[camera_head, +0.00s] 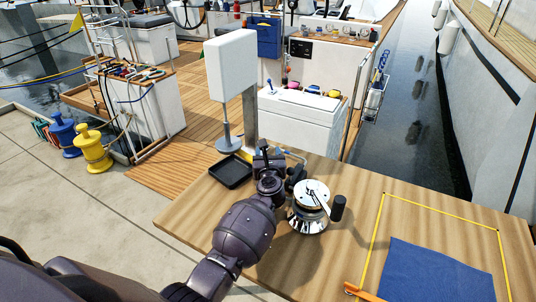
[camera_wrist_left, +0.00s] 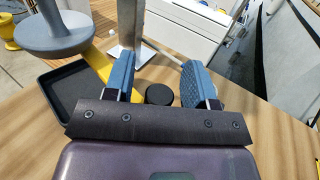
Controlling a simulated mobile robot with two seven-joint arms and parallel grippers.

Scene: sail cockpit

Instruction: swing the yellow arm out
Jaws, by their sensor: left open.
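The yellow arm (camera_head: 246,155) shows as a short piece between the grey post and my left gripper (camera_head: 272,152). In the left wrist view, the yellow arm (camera_wrist_left: 97,62) is a flat bar running behind the left finger of my left gripper (camera_wrist_left: 157,72). My left gripper is open, its two blue fingers spread apart. A black round piece (camera_wrist_left: 159,94) lies between and below the fingers; I cannot tell whether it belongs to the yellow arm. Much of the arm is hidden by my gripper. My right gripper is not in view.
A grey round-based stand (camera_head: 229,143) with a white panel (camera_head: 231,75) rises at the table's back edge, beside a grey post (camera_head: 250,118). A black tray (camera_head: 231,171) lies left of my gripper. A chrome winch (camera_head: 309,213) stands right of it. A blue cloth (camera_head: 430,272) lies at the right.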

